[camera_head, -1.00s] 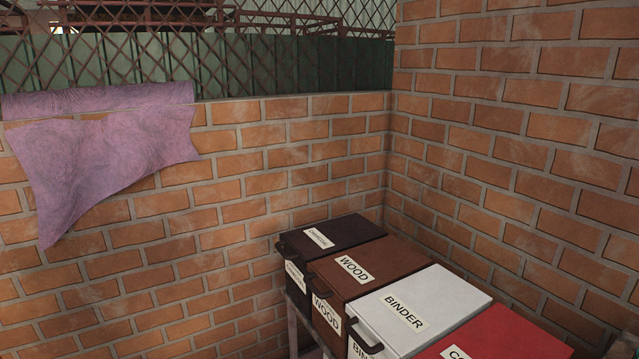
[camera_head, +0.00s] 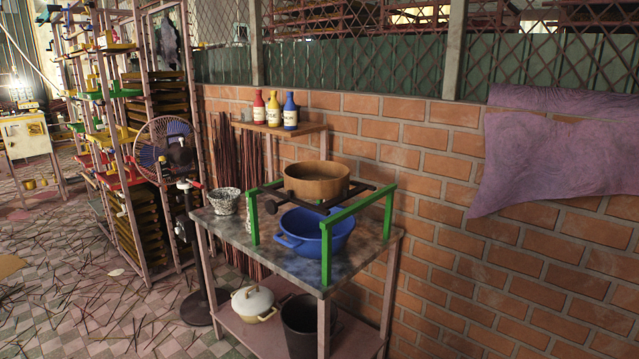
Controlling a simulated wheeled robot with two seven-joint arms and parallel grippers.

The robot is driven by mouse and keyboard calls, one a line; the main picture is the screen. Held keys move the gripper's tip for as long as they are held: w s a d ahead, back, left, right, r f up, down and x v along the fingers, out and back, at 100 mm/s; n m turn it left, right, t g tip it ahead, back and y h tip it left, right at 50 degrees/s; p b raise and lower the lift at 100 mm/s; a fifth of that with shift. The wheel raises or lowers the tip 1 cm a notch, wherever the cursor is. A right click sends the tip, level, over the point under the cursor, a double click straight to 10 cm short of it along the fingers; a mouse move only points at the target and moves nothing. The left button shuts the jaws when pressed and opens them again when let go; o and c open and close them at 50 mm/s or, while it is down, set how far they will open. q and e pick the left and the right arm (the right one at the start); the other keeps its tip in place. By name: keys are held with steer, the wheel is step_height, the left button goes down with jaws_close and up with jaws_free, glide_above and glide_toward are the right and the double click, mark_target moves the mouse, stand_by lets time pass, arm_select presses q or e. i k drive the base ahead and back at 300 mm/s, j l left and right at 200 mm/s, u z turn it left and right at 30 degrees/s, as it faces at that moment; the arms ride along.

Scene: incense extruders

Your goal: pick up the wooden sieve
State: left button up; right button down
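The wooden sieve (camera_head: 317,181) is a round, brown, shallow ring near the middle of the head view. It rests on dark bars across a green frame (camera_head: 340,213), above a blue pot (camera_head: 314,232). The frame stands on a grey metal table (camera_head: 252,250) against the brick wall. The sieve looks level, and its inside bottom is mostly hidden by its front wall. Neither of my grippers is in view.
A small speckled basket (camera_head: 224,201) stands at the table's left. A lidded white pot (camera_head: 253,302) and a dark bucket (camera_head: 300,325) sit on the lower shelf. A fan (camera_head: 167,150) stands left. Several bottles (camera_head: 273,108) stand on a wall shelf. Incense sticks litter the floor.

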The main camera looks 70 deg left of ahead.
mark_target(317, 179)
steer(key=u, duration=2.2)
steer(key=z, duration=4.9)
steer(key=u, duration=4.9)
